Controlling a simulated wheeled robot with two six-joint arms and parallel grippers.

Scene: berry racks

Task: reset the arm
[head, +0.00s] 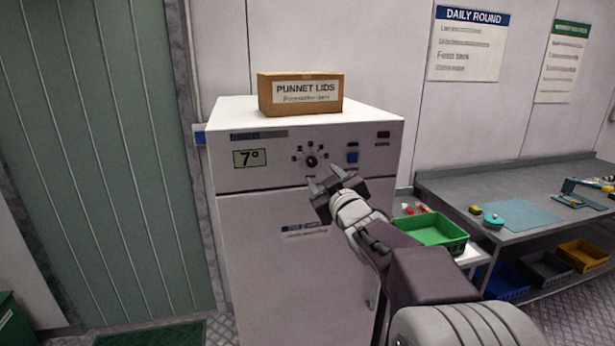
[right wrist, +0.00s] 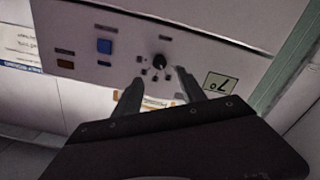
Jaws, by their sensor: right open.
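My right gripper (head: 324,180) is raised in front of the white fridge-like cabinet (head: 270,255), just below the black dial (head: 311,161) on its control panel. Its two fingers are apart with nothing between them. In the right wrist view the fingers (right wrist: 157,88) point toward the panel, and the dial (right wrist: 158,61) shows just beyond their tips. I cannot tell whether a fingertip touches the panel. The blue button (head: 352,157) and the 7° display (head: 249,157) are on the same panel. My left gripper is not in view.
A cardboard box marked PUNNET LIDS (head: 300,94) stands on top of the cabinet. To the right are a green tray (head: 433,230) and a grey workbench (head: 470,182) with small tools. Coloured bins sit under the bench. A green strip door (head: 100,150) is at left.

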